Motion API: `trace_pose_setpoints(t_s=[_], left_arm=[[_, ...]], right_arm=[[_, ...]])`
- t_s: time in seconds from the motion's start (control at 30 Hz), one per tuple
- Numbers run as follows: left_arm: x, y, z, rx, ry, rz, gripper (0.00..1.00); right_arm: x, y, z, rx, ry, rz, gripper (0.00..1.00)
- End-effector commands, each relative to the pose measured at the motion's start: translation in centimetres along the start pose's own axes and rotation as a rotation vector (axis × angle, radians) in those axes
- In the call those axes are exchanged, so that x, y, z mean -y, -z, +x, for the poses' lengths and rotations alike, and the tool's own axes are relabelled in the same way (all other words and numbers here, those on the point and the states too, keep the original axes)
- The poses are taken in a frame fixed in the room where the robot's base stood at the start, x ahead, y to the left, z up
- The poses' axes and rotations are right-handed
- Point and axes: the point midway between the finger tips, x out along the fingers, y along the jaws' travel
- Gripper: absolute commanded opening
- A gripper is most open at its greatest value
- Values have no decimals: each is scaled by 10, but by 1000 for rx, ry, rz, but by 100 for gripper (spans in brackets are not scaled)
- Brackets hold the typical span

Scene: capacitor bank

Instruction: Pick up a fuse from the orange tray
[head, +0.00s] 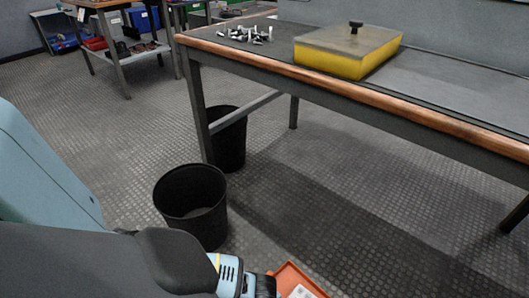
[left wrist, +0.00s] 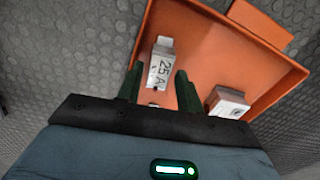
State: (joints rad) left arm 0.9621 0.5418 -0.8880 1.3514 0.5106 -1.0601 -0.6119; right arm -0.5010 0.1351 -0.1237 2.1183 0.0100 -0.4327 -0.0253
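The orange tray (left wrist: 222,55) fills much of the left wrist view; a corner shows at the bottom edge of the head view (head: 289,274). A white fuse (left wrist: 161,65) marked "25A" lies in the tray. A second white fuse (left wrist: 228,103) lies to its right near the tray's wall. My left gripper (left wrist: 157,78) is open, its two green fingers on either side of the marked fuse with gaps visible. I cannot tell how far its fingertips are above the tray floor. In the head view its fingers are hidden. My right gripper is not in view.
A black bin (head: 191,205) stands beyond my left arm, with another bin (head: 226,140) by the workbench (head: 425,105) leg. The bench holds a yellow box (head: 335,62) and several small black-and-white parts (head: 250,35). A smaller table (head: 122,57) stands behind. Floor under the bench is mostly clear.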

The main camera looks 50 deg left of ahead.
Motion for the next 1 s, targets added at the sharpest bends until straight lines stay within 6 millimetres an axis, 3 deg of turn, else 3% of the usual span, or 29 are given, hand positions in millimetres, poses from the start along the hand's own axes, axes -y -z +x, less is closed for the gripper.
trace_pose_setpoints(t_s=[0.1,0.37,0.63,1.0], left_arm=[[0,0,15,1,-1,1,36],[0,0,15,0,0,1,36],[0,0,15,0,0,1,1],[0,0,11,-1,1,0,0]], right_arm=[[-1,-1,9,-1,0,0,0],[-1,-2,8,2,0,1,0],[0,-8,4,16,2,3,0],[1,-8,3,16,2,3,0]])
